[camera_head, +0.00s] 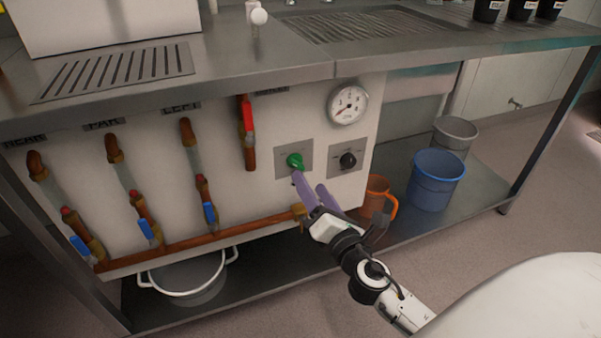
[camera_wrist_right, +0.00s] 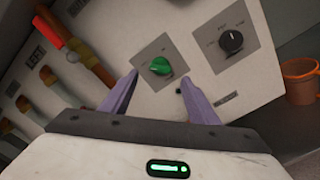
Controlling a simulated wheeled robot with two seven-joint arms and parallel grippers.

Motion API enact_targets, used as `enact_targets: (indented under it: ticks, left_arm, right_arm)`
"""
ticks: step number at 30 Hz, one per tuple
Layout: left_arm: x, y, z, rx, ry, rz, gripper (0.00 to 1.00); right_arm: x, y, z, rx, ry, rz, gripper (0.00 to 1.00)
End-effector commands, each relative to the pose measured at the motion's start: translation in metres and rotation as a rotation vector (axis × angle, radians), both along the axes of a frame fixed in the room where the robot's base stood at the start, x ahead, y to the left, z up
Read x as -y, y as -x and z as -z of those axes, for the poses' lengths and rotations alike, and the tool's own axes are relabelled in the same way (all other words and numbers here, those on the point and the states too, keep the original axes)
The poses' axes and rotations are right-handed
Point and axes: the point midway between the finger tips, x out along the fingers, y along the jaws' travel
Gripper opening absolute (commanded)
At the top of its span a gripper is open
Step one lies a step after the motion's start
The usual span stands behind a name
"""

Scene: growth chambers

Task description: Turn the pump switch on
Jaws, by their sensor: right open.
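A green rotary knob (camera_head: 295,160) sits on a grey square plate on the white panel. It also shows in the right wrist view (camera_wrist_right: 160,66), ahead of and between the fingers. A black knob (camera_head: 348,160) on a second plate is to its right; it also shows in the right wrist view (camera_wrist_right: 231,41). The labels are too small to read, so I cannot tell which one is the pump switch. My right gripper (camera_head: 309,184) is open and empty, with its purple fingers just below the green knob. Contact with the knob cannot be made out. My left gripper is not in view.
A pressure gauge (camera_head: 347,104) is above the black knob. A red-handled valve (camera_head: 247,118) and several blue-handled valves are to the left. A copper pipe (camera_head: 200,238) runs along the panel's bottom. An orange jug (camera_head: 377,195) and blue bucket (camera_head: 436,180) stand on the lower shelf.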

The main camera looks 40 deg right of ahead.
Motion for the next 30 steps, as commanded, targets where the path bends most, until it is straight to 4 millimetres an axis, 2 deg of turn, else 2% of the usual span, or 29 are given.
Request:
enact_targets:
  ticks: [3, 10, 15, 23, 24, 26, 30]
  left_arm:
    - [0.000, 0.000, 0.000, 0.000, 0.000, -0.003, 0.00]
    - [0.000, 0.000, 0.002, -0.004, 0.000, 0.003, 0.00]
    - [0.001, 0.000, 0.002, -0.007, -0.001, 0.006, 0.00]
    - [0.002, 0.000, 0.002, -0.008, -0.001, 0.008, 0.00]
    - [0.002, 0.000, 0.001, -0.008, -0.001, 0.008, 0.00]
    - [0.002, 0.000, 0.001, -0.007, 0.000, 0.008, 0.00]
    - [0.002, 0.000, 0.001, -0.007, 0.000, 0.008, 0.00]
  right_arm:
    - [0.006, -0.025, -0.002, 0.003, 0.000, 0.000, 0.55]
    - [0.014, -0.060, 0.000, 0.001, -0.003, 0.000, 0.55]
    - [0.017, -0.071, 0.001, 0.000, -0.004, 0.000, 0.55]
    - [0.017, -0.073, 0.001, -0.001, -0.005, -0.001, 0.55]
    - [0.017, -0.073, 0.001, -0.001, -0.005, -0.001, 0.53]
    - [0.017, -0.072, 0.001, -0.002, -0.006, 0.000, 0.43]
    - [0.017, -0.072, 0.001, -0.002, -0.006, 0.000, 0.19]
